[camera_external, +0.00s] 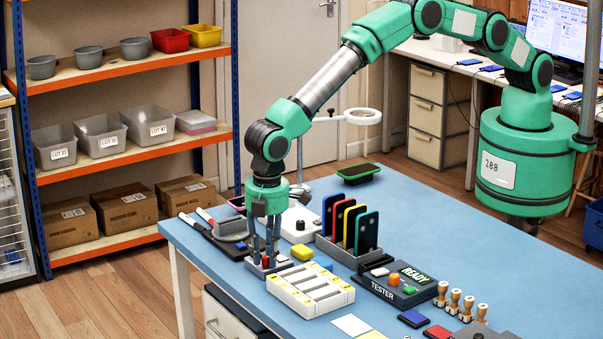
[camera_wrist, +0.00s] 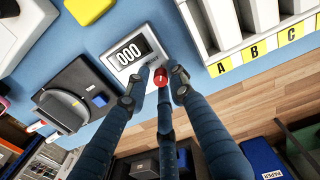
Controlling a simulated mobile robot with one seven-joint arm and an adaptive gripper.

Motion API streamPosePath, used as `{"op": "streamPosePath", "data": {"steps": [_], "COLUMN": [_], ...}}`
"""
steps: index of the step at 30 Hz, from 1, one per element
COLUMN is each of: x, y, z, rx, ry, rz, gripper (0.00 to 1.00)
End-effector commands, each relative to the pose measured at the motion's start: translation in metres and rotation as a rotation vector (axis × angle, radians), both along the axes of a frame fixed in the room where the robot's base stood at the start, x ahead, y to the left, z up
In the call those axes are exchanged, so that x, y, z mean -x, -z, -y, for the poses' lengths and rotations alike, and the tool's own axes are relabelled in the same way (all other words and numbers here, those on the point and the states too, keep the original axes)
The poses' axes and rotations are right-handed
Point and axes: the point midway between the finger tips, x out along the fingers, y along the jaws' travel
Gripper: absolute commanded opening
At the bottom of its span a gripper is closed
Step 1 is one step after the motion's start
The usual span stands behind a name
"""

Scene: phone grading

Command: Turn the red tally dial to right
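The tally counter is a small grey box with a display (camera_wrist: 130,51) reading 000. In the wrist view its red tally dial (camera_wrist: 181,76) sits among the tips of my gripper's dark fingers, which cover part of it. My gripper (camera_wrist: 166,77) has its fingers drawn in around the dial. I cannot tell whether they press on it. In the external view my gripper (camera_external: 267,258) points down over the counter at the table's near left edge, and its fingers hide most of the dial.
A white tray (camera_external: 310,290) with several slots stands close right of the counter, next to a yellow block (camera_external: 302,253). A black pad with a grey round holder (camera_external: 231,229) is close on the left. A phone rack (camera_external: 350,250) and tester (camera_external: 398,285) stand farther right.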

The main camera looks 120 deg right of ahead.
Motion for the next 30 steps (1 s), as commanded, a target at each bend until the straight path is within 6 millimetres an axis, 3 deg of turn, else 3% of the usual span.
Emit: {"op": "streamPosePath", "data": {"steps": [8,24,30], "x": [-0.001,0.0,0.001], "y": [-0.02,-0.101,-0.115], "z": [-0.001,-0.005,-0.005], "rx": [0.0,0.0,0.0], "ry": [0.0,0.0,0.0], "rz": [0.002,0.0,-0.001], "gripper": [0.23,0.23,0.23]}}
